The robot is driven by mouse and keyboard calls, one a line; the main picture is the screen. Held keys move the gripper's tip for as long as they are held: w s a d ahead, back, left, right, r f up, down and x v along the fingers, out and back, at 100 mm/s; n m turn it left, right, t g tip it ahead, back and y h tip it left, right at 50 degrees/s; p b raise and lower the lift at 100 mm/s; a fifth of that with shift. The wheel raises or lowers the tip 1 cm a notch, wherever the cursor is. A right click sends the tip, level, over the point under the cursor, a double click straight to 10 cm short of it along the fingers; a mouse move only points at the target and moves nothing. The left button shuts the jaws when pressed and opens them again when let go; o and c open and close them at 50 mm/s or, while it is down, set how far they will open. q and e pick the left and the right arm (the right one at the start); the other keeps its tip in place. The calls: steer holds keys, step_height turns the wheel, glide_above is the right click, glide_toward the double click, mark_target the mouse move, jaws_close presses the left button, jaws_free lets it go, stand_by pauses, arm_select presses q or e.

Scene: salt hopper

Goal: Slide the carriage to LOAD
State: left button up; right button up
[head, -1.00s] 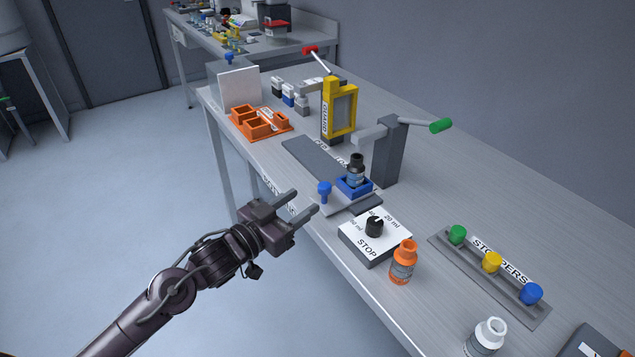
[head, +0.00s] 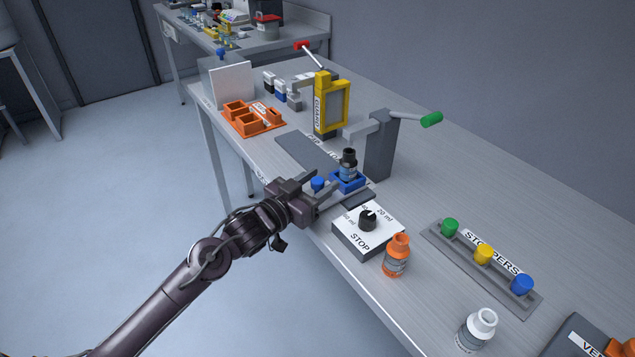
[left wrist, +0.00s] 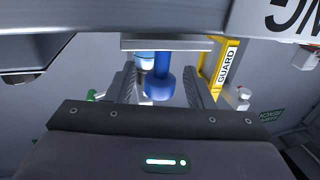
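The carriage (head: 348,184) is a blue holder at the near end of a grey track (head: 305,152), with a dark bottle (head: 348,163) upright in it. Its blue knob (head: 317,183) sticks out toward the table's front edge. My left gripper (head: 325,179) is open, with a finger on either side of the knob. In the left wrist view the knob (left wrist: 160,86) stands between the two spread fingers, with gaps on both sides. The track's lettering is partly hidden, and I cannot read LOAD. My right gripper is out of view.
A dial box marked STOP (head: 365,232) and an orange bottle (head: 396,256) stand close on the near side. A grey post with a green-handled lever (head: 380,147) stands behind the carriage. A yellow guard (head: 331,104) stands beside the track farther back.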

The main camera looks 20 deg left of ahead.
arm_select(q)
steer(key=c, duration=1)
jaws_close()
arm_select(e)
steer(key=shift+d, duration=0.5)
arm_select(q)
steer(key=shift+a, duration=0.1)
steer(key=shift+w+a, duration=0.25)
steer(key=w+a, duration=0.3)
steer(key=a, duration=0.1)
steer(key=shift+w+a+p, duration=0.3)
steer(key=shift+w+a, duration=0.05)
steer(key=shift+a, duration=0.05)
steer(key=w+a, duration=0.2)
steer(key=shift+w+a, duration=0.1)
steer(key=shift+a, duration=0.25)
steer(key=shift+w+a, duration=0.2)
steer(key=shift+a, duration=0.05)
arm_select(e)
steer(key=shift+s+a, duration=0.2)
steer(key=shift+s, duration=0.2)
